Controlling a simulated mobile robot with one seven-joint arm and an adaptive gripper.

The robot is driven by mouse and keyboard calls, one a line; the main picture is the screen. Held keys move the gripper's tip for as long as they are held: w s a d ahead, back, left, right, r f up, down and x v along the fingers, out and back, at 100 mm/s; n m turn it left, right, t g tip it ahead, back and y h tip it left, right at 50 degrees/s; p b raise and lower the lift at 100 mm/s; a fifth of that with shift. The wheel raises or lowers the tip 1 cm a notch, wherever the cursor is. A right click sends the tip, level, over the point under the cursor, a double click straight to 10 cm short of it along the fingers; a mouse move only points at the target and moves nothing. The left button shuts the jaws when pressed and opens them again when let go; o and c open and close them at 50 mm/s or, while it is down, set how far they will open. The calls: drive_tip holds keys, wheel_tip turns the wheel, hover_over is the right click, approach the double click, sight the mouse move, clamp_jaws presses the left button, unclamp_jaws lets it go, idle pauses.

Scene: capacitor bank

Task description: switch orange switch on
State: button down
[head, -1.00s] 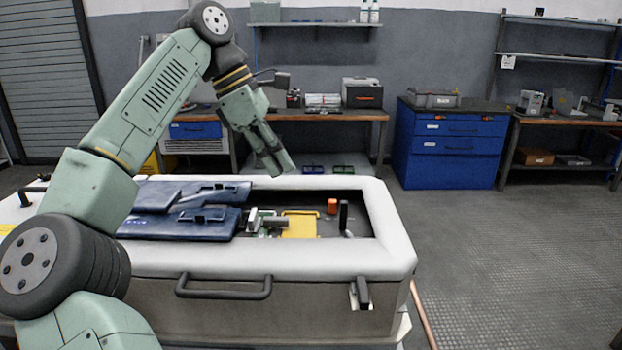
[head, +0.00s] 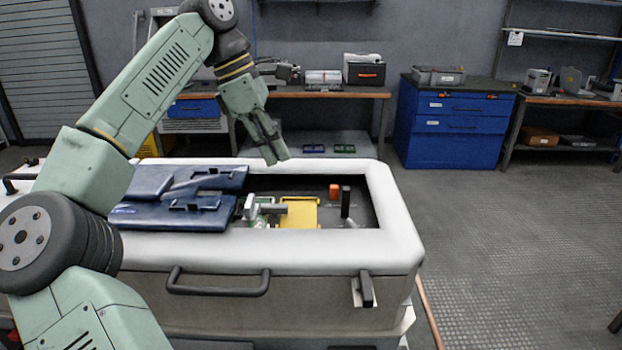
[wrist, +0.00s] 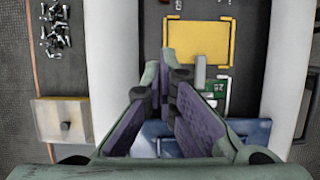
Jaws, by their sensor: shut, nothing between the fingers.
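The orange switch (head: 334,191) is a small upright block inside the open bay of the white-rimmed case (head: 400,240), near its right end. A black upright lever (head: 346,201) stands close to its right. I cannot tell the switch's position, on or off. My gripper (head: 275,160) points down over the back part of the case, left of the orange switch and apart from it. In the wrist view my gripper (wrist: 170,58) has its fingers together with nothing between them. The switch is not clearly visible there.
A yellow plate (head: 298,213) lies in the bay left of the switch, beside a grey cylindrical part (head: 272,209). Dark blue panels (head: 175,213) cover the case's left part. The raised white rim surrounds the bay. A workbench (head: 300,93) and blue cabinet (head: 455,125) stand behind.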

sight(334, 192)
drive_tip(key=x, duration=0.5)
drive_tip(key=shift+d+f+p, duration=0.1)
drive_tip(key=shift+f+p, duration=0.3)
drive_tip(key=d, duration=0.1)
drive_tip(key=d+p, duration=0.1)
drive_tip(key=d, duration=0.1)
drive_tip(key=shift+d+f, duration=0.2)
drive_tip(key=shift+f, duration=0.1)
drive_tip(key=shift+d+f, duration=0.15)
drive_tip(key=shift+d, duration=0.35)
